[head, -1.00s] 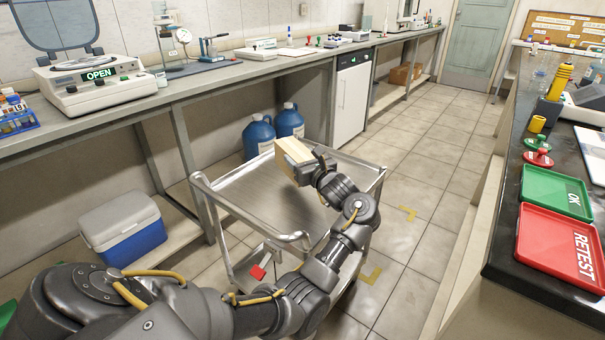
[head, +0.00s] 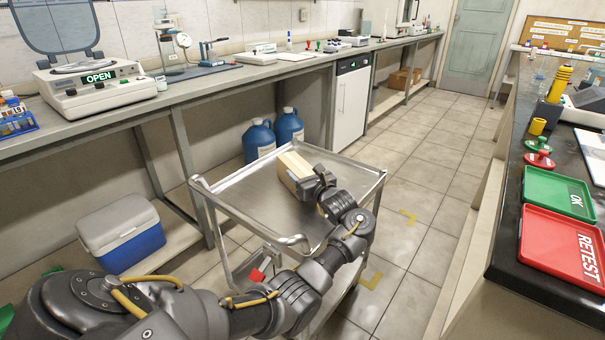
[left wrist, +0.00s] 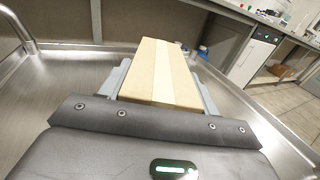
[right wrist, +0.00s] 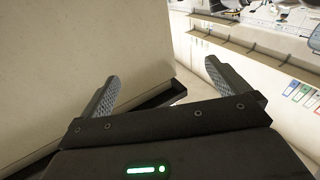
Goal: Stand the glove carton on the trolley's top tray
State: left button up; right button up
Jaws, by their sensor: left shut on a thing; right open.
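The glove carton (head: 292,168) is a pale tan box with a lighter band along it. My left gripper (head: 307,183) is shut on it, and the carton is at the trolley's top tray (head: 255,200), near its far side. In the left wrist view the carton (left wrist: 160,75) sits between the two grey fingers, with the steel tray (left wrist: 70,75) around it. Whether its underside touches the tray I cannot tell. My right gripper (right wrist: 165,90) shows only in the right wrist view, open and empty, beside a pale flat panel.
The trolley has raised rails (head: 285,243) around its tray; the rest of the tray is bare. A cool box (head: 120,230) is at the left. The right bench holds a green tray (head: 558,193) and a red tray (head: 562,245).

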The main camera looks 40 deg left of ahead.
pick_arm(q)
jog(key=shift+f, duration=0.1)
jog(key=o, duration=1.2)
jog(key=shift+c, duration=0.2)
pick_arm(e)
jog(key=shift+r+t+y, duration=0.3)
jog(key=shift+r+t, duration=0.2)
jog(key=shift+r, duration=0.15)
pick_arm(q)
jog(key=shift+r, duration=0.2)
jog(key=v, duration=1.1)
jog(key=shift+f, duration=0.1)
jog(key=shift+s+d, duration=0.25)
jog(key=shift+d, duration=0.2)
pick_arm(e)
jog(key=shift+d+f+g+h, duration=0.15)
jog(key=shift+f+g+h, duration=0.4)
jog(key=shift+f, duration=0.3)
jog(key=shift+w, duration=0.1)
